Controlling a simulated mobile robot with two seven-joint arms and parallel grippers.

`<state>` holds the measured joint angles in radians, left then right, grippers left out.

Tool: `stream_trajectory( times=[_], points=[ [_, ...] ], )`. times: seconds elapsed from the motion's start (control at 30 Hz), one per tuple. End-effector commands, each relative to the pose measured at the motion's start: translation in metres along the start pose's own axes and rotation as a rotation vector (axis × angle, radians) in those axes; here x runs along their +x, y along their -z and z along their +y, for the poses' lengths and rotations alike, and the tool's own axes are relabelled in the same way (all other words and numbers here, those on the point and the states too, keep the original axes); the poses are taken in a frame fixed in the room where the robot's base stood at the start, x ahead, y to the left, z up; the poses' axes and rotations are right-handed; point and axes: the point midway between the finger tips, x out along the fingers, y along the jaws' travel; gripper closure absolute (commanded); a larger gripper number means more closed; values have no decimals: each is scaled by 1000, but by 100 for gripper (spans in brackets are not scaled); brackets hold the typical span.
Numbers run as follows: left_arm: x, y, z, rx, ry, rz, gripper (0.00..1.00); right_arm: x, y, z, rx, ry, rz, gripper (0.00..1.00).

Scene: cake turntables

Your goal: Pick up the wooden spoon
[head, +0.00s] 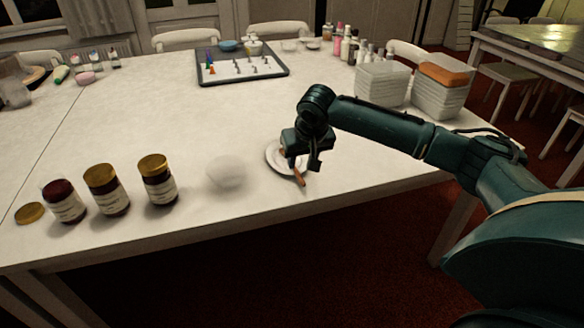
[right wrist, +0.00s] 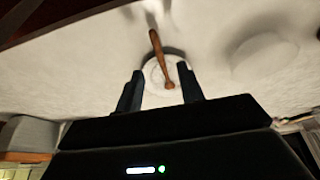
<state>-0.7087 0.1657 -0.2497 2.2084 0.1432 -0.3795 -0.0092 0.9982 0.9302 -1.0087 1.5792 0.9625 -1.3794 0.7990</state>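The wooden spoon (head: 298,178) lies across a small white plate (head: 274,160) near the front edge of the white table. Its handle end sticks out past the plate's rim toward the front. In the head view my right gripper (head: 301,160) is just above the spoon and hides part of it and of the plate. In the right wrist view the spoon (right wrist: 159,55) shows between and beyond the two spread fingers of the right gripper (right wrist: 161,88). The right gripper is open, with nothing held between its fingers. My left gripper is not in view.
A white rounded object (head: 227,173) sits left of the plate. Several dark jars (head: 107,190) stand farther left, beside a loose gold lid (head: 30,213). A tray with small game pieces (head: 242,78) is at the back. White containers (head: 382,83) stand at the back right.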

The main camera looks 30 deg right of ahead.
Motion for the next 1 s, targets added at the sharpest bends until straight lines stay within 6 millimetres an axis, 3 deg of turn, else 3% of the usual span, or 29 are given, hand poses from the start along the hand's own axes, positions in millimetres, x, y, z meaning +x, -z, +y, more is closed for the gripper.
stream_trajectory(
  times=[0.1, 0.23, 0.6, 0.9, 1.0],
  points=[
    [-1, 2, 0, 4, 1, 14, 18, 17, 0, 0, 1, 1, 0, 62],
    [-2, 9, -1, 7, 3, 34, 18, 25, 1, 0, -1, 1, 1, 62],
    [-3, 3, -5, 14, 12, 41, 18, 72, 4, 2, -2, 2, 2, 62],
    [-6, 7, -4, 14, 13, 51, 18, 75, 4, 2, -3, 2, 3, 62],
    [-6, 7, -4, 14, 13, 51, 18, 75, 4, 2, -3, 2, 3, 70]
  ],
)
